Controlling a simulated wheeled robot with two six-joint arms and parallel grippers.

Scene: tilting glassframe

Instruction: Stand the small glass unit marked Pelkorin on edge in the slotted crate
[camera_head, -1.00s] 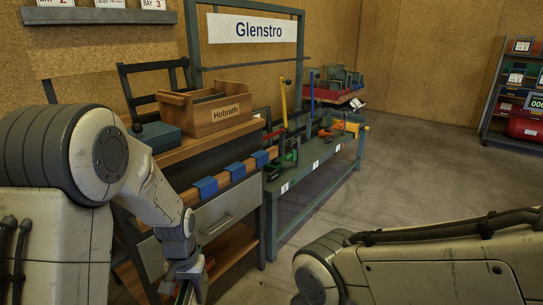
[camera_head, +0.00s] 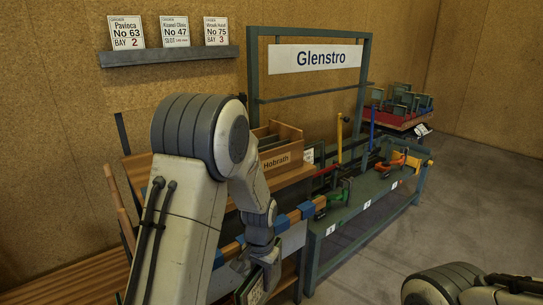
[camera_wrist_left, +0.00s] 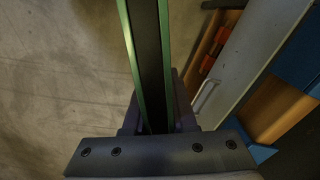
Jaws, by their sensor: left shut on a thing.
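My left gripper (camera_head: 262,262) is low in the head view, shut on a thin, dark panel with green edges. In the left wrist view the panel (camera_wrist_left: 149,60) stands edge-on between the fingers (camera_wrist_left: 158,115). In the head view the held unit (camera_head: 252,290) shows a pale label, too small to read, so I cannot confirm the name Pelkorin. A wooden crate marked Hobrath (camera_head: 285,157), with upright dividers, stands on the bench behind my left arm, which hides part of it. My right gripper is out of view; only my right arm shows at the lower right.
The bench's front edge carries blue pads (camera_head: 306,209), close to my left gripper. A green rack marked Glenstro (camera_head: 326,58) holds clamps on its low table. The floor at right (camera_head: 470,205) is clear.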

